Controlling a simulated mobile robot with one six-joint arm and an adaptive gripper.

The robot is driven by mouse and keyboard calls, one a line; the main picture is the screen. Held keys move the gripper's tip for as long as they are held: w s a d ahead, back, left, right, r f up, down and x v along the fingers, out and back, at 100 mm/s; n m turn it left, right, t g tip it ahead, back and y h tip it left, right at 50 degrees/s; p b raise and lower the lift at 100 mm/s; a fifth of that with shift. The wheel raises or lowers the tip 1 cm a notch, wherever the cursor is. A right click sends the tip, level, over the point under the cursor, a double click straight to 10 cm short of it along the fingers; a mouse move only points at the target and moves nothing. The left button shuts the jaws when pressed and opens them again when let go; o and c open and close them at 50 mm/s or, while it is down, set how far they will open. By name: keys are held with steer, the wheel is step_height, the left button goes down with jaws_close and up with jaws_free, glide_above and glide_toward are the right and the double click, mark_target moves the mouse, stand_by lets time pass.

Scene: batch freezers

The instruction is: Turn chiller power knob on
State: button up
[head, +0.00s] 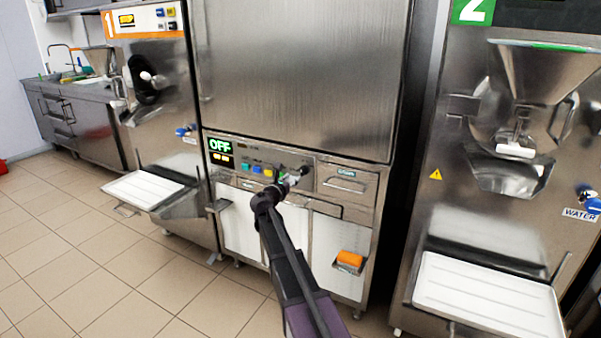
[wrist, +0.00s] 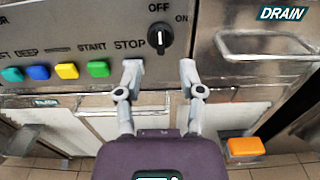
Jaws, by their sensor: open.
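The chiller (head: 300,75) is the tall steel cabinet in the middle of the head view, with a green OFF on its display (head: 220,147). Its black power knob (wrist: 160,38) sits between the OFF and ON labels in the wrist view, its white mark pointing up near OFF. The knob also shows in the head view (head: 305,170). My gripper (wrist: 160,68) is open and empty, its two fingertips apart just below the knob in the wrist view. In the head view my gripper (head: 291,180) is at the control panel, partly hiding the buttons.
A DRAIN drawer handle (wrist: 268,45) sticks out at right. An orange block (head: 350,258) is on the lower front. Machines with white trays (head: 145,188) (head: 487,295) flank the chiller.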

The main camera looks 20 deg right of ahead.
mark_target(301, 170)
steer(key=shift+x, duration=3.5)
jaws_close()
